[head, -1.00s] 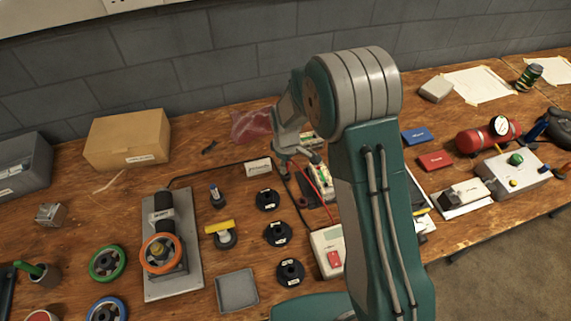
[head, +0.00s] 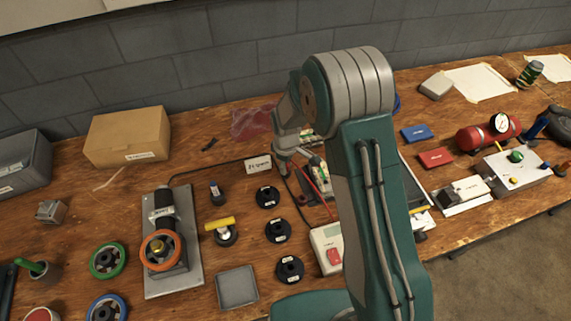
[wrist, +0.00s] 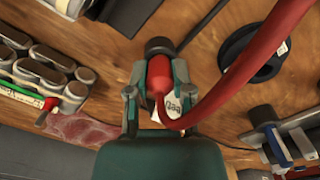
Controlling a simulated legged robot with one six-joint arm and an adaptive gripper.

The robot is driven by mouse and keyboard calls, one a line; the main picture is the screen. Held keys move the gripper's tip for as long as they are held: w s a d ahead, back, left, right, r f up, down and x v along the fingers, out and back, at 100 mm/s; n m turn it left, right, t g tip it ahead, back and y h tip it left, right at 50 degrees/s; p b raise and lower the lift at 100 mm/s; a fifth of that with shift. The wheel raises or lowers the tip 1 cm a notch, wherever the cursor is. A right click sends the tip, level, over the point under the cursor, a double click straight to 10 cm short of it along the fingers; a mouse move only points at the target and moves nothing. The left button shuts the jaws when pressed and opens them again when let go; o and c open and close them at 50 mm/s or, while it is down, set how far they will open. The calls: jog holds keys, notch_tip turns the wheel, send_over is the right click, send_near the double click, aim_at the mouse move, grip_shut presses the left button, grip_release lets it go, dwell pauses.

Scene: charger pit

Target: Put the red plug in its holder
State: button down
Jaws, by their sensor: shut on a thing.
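The red plug (wrist: 159,75) sits between the fingers of my gripper (wrist: 157,90) in the wrist view, and the gripper is shut on it. A thick red cable curves from it to the upper right. A dark round part (wrist: 158,46) shows at the plug's far end; I cannot tell whether it is the plug's own nose or a holder. In the head view, my gripper (head: 284,168) is low over the back of the bench, beside a small white label block (head: 258,164). The plug cannot be made out there.
Three black round pieces (head: 278,231) stand in a column left of my arm. A white box with a red switch (head: 328,250) stands close to my arm. A row of grey cylinders (wrist: 40,72) lies left of the gripper in the wrist view. Bare wood (head: 225,150) shows left of the label block.

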jog(key=shift+f, duration=0.15)
jog(key=shift+c, duration=2.1)
grip_release()
notch_tip(320, 180, up, 12)
